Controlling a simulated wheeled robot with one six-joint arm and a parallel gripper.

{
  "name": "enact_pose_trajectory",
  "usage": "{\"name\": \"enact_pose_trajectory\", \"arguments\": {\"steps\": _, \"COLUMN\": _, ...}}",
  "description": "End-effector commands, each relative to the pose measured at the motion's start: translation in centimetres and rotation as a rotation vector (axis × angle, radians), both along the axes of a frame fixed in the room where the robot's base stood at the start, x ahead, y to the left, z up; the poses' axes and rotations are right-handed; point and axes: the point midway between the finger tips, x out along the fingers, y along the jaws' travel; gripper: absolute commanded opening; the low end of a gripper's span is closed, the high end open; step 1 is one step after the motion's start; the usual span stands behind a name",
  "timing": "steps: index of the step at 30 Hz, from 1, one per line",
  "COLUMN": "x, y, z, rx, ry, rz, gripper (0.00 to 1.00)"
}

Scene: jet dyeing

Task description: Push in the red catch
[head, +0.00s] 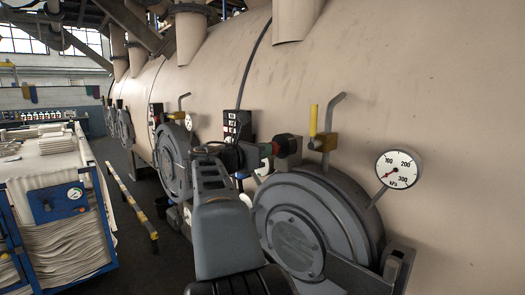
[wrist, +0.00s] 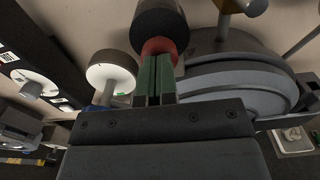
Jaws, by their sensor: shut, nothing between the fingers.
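The red catch (head: 275,148) is a small red piece on the front of a dark housing (head: 289,145) that stands out from the tan vessel, just above the round grey door. In the wrist view the red catch (wrist: 160,47) shows as a red band below the dark cylindrical housing (wrist: 160,20). My gripper (head: 266,151) is shut and empty, its green-padded fingers side by side. In the wrist view the fingertips (wrist: 158,57) overlap the lower edge of the catch; they are at it or very close, and I cannot tell whether they touch.
The round grey door (head: 310,225) lies below my gripper. A black switch box (head: 237,124) is behind to the left. A cloth-filled cart (head: 55,200) stands far left.

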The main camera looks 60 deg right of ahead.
Motion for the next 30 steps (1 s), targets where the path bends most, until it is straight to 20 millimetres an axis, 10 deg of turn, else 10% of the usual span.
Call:
{"name": "enact_pose_trajectory", "arguments": {"steps": 11, "x": 0.1, "y": 1.0, "z": 0.3, "rx": -0.009, "ry": -0.001, "rz": 0.001, "gripper": 0.00}}
{"name": "enact_pose_trajectory", "arguments": {"steps": 30, "x": 2.5, "y": 12.2, "z": 0.0, "rx": -0.006, "ry": -0.001, "rz": -0.003, "gripper": 0.00}}
